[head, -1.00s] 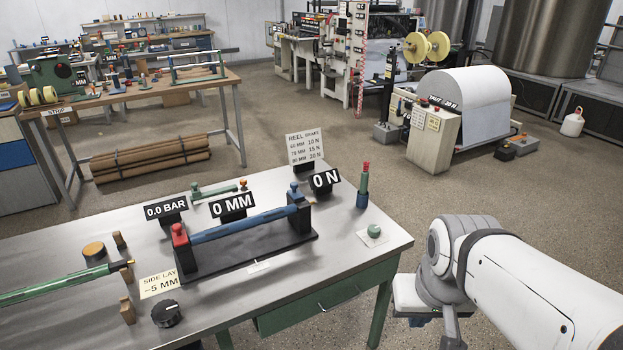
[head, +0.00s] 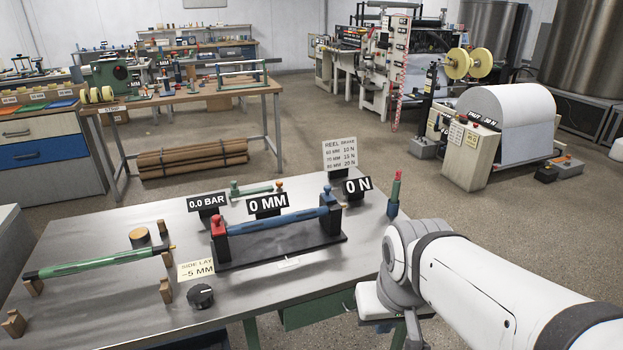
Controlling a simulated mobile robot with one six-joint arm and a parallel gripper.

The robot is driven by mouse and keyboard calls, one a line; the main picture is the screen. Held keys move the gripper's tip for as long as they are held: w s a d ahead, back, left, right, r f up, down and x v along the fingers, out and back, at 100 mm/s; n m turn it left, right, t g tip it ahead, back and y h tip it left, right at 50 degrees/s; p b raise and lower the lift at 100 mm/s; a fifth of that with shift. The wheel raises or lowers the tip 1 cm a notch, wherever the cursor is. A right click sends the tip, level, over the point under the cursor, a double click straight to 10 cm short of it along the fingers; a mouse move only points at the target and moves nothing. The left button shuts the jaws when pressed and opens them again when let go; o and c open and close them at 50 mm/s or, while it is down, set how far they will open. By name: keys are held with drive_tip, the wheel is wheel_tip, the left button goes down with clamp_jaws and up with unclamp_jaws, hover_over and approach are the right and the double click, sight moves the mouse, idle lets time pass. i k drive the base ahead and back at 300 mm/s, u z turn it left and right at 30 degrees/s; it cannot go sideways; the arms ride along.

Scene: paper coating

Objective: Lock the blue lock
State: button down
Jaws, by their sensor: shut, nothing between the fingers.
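A blue knob-like lock (head: 326,196) stands on top of the dark right-hand post (head: 328,220) of a small black stand on the metal table. Its exact setting is too small to tell. A red lock (head: 218,226) stands on the left-hand post. A blue bar (head: 275,221) lies between the two posts, above the black base (head: 280,249). My arm comes in from the lower right and its bent joint is at the table's right edge, to the right of the stand. My gripper's fingers do not show.
Signs reading 0.0 BAR (head: 208,203), 0 MM (head: 267,205) and 0 N (head: 357,187) stand behind the posts. A green rod (head: 100,264) rests on wooden blocks at left. A black dial (head: 200,296) sits at front.

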sight(327, 196)
drive_tip(key=z, duration=0.05)
drive_tip(key=i, duration=1)
drive_tip(key=u, duration=1.05)
drive_tip(key=k, duration=1.05)
drive_tip(key=z, duration=0.8)
drive_tip(key=i, duration=0.9)
